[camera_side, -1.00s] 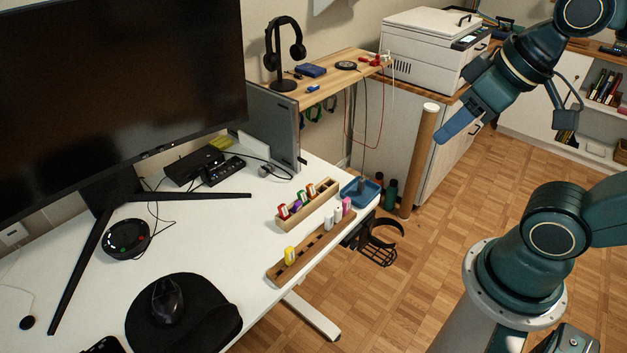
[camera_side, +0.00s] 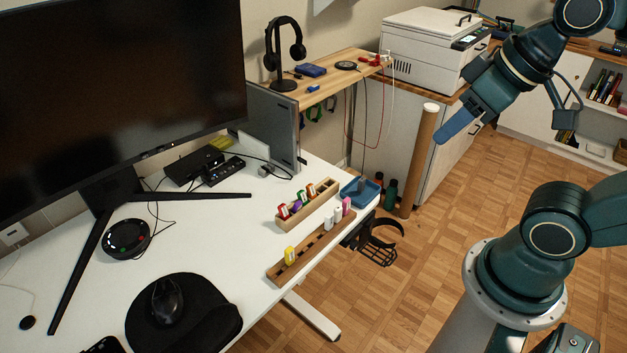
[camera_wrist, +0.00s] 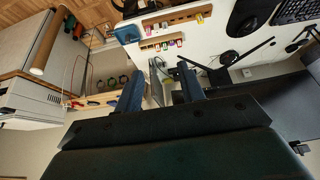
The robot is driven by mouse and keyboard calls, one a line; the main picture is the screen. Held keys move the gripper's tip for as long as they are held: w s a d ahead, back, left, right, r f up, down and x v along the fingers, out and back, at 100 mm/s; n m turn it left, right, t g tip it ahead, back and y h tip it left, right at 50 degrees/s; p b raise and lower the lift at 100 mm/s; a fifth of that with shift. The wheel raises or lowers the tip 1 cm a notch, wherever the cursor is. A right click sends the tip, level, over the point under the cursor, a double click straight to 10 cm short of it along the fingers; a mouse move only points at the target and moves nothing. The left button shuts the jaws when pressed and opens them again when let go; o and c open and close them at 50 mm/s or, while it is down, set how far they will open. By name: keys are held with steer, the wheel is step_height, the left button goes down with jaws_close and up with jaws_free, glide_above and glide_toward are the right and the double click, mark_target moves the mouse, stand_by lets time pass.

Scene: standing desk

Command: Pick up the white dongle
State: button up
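Two small white pieces stand upright side by side in the front wooden rack (camera_side: 305,251): one white dongle (camera_side: 328,222) and another white dongle (camera_side: 338,213) just behind it. A pink dongle (camera_side: 346,205) stands at the rack's far end and a yellow dongle (camera_side: 289,255) nearer its front end. My gripper (camera_side: 452,130) is high above the floor, right of the desk and well away from the rack. In the wrist view my gripper (camera_wrist: 160,84) has its two blue fingers wide apart with nothing held. The racks are small there.
A second wooden rack (camera_side: 311,211) with several coloured dongles lies behind the front one. A blue tray (camera_side: 360,191) sits at the desk corner. The monitor (camera_side: 120,85), a cardboard tube (camera_side: 419,160) and the printer (camera_side: 425,50) stand around. Air above the racks is clear.

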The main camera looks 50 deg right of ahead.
steer(key=shift+w, duration=0.1)
steer(key=m+g+y, duration=0.5)
steer(key=m+g, duration=0.1)
steer(key=m, duration=1.2)
glide_above(339, 207)
steer(key=d, duration=0.5)
step_height(339, 207, down, 22)
steer(key=r, duration=0.1)
steer(key=shift+d+f, duration=0.2)
steer(key=shift+f, duration=0.05)
steer(key=shift+x, duration=4.25)
steer(key=shift+w+d+f, duration=0.1)
steer(key=shift+h, duration=0.3)
steer(key=shift+x, duration=2.55)
